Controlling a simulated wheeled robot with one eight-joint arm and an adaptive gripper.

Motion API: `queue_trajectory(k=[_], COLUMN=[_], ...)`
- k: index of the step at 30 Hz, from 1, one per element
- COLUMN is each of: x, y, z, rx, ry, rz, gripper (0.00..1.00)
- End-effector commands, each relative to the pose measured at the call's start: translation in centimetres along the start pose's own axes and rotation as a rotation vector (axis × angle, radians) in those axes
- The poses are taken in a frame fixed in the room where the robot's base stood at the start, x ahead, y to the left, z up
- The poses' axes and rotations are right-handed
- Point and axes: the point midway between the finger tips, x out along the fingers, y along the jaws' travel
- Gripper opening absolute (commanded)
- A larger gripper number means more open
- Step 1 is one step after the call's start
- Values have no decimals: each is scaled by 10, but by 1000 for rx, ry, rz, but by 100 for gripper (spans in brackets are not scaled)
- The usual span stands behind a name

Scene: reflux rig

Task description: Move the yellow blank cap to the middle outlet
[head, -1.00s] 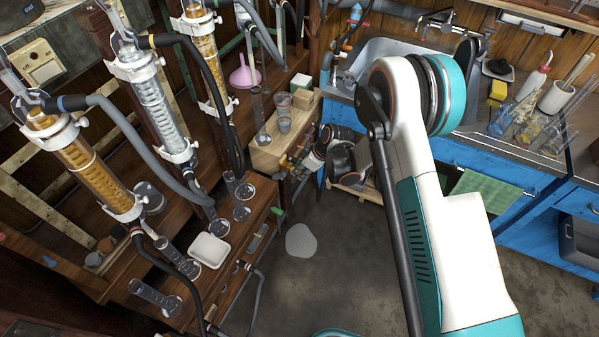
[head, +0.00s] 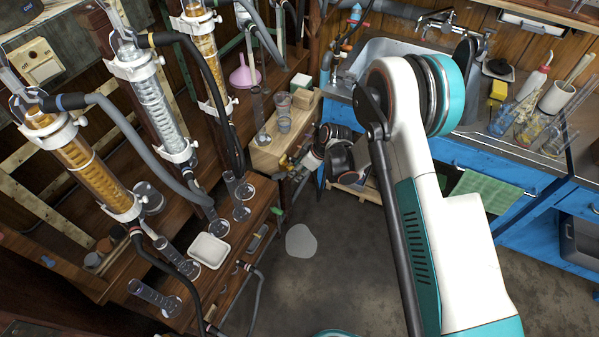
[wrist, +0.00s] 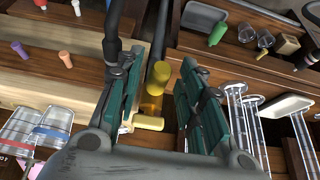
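In the wrist view my gripper (wrist: 157,100) has two teal fingers standing apart. A yellow cap-like cylinder (wrist: 161,76) shows upright between them, with clear space on both sides. An amber see-through part shows just below it. A second, paler yellow cylinder (wrist: 148,123) lies on its side nearer the gripper's base. I cannot tell which is the blank cap. In the head view the clear middle condenser (head: 152,98) stands between two amber ones (head: 85,165) (head: 200,45). I cannot make out which opening is the middle outlet.
Dark hoses (head: 120,128) loop beside the condensers. A white tray (head: 209,250) and several glass cylinders stand on the wooden steps. In the wrist view, small purple (wrist: 19,48) and orange (wrist: 65,59) stoppers stand left; a green one (wrist: 217,33) lies by a tray. Black tubing passes close to the left finger.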

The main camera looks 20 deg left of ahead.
Motion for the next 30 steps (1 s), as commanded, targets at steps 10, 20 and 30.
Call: queue_trajectory(k=[10, 20, 30], x=[-1, -44, -102], y=[0, 1, 0], z=[0, 0, 0], rx=[0, 1, 1], ry=[0, 0, -1], rz=[0, 1, 0], gripper=[41, 41, 41])
